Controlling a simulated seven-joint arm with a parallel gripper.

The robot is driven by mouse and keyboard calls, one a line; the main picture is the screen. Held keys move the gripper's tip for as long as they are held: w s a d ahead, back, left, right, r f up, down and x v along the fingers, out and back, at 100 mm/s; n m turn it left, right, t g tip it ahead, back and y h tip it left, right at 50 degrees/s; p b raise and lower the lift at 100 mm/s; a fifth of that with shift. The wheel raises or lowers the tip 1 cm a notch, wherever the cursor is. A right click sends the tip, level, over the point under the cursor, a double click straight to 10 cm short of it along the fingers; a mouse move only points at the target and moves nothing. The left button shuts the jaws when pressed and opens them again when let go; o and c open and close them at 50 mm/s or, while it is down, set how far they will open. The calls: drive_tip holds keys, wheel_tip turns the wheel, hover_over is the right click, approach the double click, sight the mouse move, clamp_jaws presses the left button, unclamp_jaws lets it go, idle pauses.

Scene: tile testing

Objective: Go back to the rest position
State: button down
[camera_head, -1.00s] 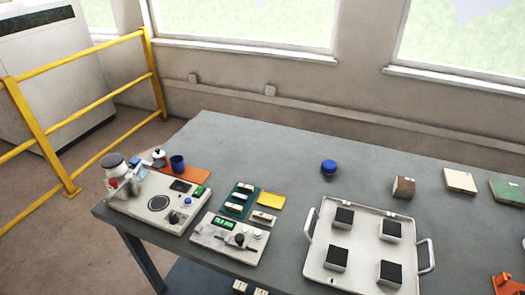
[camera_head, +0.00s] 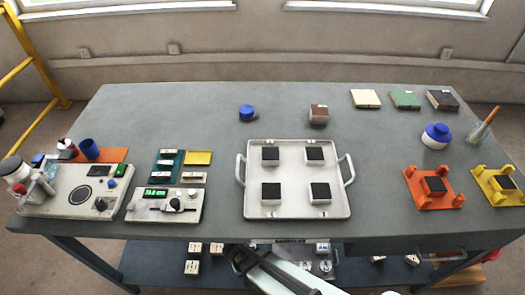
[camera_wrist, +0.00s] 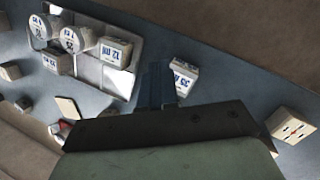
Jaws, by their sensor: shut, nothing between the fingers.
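My gripper (camera_wrist: 157,84) shows in the wrist view as two narrow dark fingers held together, with nothing between them. Below the fingers, the wide dark body of the gripper fills the lower middle of that view. The wrist view looks at a blue-grey shelf surface (camera_wrist: 212,86) with labelled weights on it. In the head view, part of my arm shows at the bottom centre, in front of the table's near edge. The fingers cannot be made out there.
The grey table (camera_head: 210,105) holds a white two-handled tray (camera_head: 300,211) with dark-topped blocks, instruments at left, and orange (camera_head: 422,200) and yellow (camera_head: 507,198) fixtures at right. A lower shelf (camera_head: 150,262) bears several weights. A small block (camera_wrist: 290,126) lies right of the gripper.

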drive_tip(key=s+d+r+m+g+y, duration=0.1)
drive_tip(key=s+d, duration=0.4)
drive_tip(key=d, duration=0.5)
drive_tip(key=s+d+r+m+g+y, duration=0.2)
drive_tip(key=s+d+m+g, duration=0.2)
drive_tip(key=d, duration=0.7)
drive_tip(key=shift+s+r+g+y, duration=0.3)
drive_tip(key=shift+s+g, duration=0.1)
drive_tip(key=shift+s, duration=0.35)
drive_tip(key=shift+f, duration=0.1)
